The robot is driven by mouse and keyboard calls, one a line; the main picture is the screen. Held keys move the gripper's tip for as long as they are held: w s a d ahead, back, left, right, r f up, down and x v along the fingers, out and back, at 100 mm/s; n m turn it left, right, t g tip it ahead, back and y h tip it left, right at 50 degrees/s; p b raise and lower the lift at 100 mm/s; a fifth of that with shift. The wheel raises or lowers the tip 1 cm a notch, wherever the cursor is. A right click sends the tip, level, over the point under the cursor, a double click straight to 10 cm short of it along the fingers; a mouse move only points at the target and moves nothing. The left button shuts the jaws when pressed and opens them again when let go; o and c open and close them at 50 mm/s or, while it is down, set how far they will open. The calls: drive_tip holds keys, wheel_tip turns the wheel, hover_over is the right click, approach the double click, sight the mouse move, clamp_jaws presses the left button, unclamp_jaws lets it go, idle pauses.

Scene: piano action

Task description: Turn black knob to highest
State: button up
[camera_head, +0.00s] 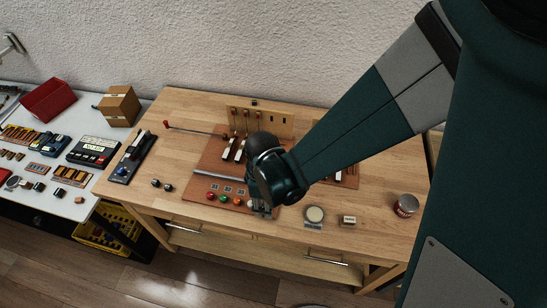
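My gripper (260,208) points down at the front edge of the reddish-brown board (205,165) on the wooden table. It is small in view and partly covered by my own wrist, so its fingers cannot be made out. Just left of it is a row of small round coloured knobs or buttons: red (210,196), green (223,199) and orange-red (237,202). I cannot make out a black knob on the board for certain; my gripper and wrist hide the spot to the right of the row.
The piano action parts (236,148) stand at the back of the board. A red-tipped rod (190,129) lies to their left. A round pale dial (315,214), a small block (348,221) and a can (406,206) are on the right. Two small black pieces (161,185) lie left.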

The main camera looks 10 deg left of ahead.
drive_tip(key=shift+c, duration=0.3)
drive_tip(key=c, duration=0.8)
drive_tip(key=shift+m, duration=0.3)
drive_tip(key=shift+f+m+b, duration=0.1)
drive_tip(key=shift+m+b, duration=0.4)
drive_tip(key=shift+b, duration=0.05)
drive_tip(key=shift+m+b, duration=0.7)
drive_tip(key=shift+m, duration=0.7)
